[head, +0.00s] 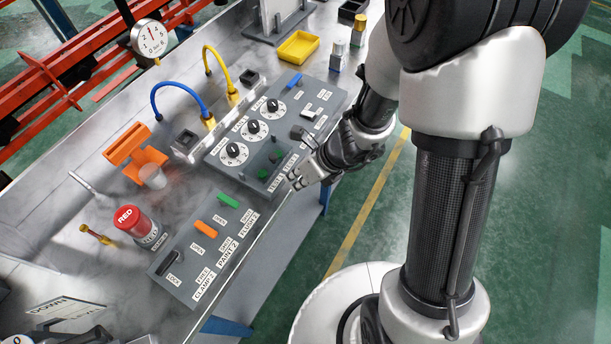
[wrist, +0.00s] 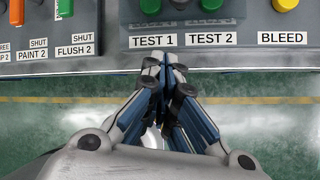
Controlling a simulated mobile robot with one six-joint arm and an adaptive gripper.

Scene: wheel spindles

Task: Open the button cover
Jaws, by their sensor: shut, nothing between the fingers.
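My gripper (head: 296,180) is shut and empty at the front edge of the grey control panel (head: 228,152). In the wrist view its fingertips (wrist: 164,62) meet just below the TEST 1 label. That section also shows in the head view, left of my gripper. I cannot tell whether the fingertips touch the panel.
A second panel (head: 190,275) with orange and green switches lies at the lower left. A red-topped can (head: 128,218), an orange stand (head: 135,145), blue and yellow hoses (head: 180,90) and a yellow tray (head: 298,47) are on the bench. Open floor lies beyond its front edge.

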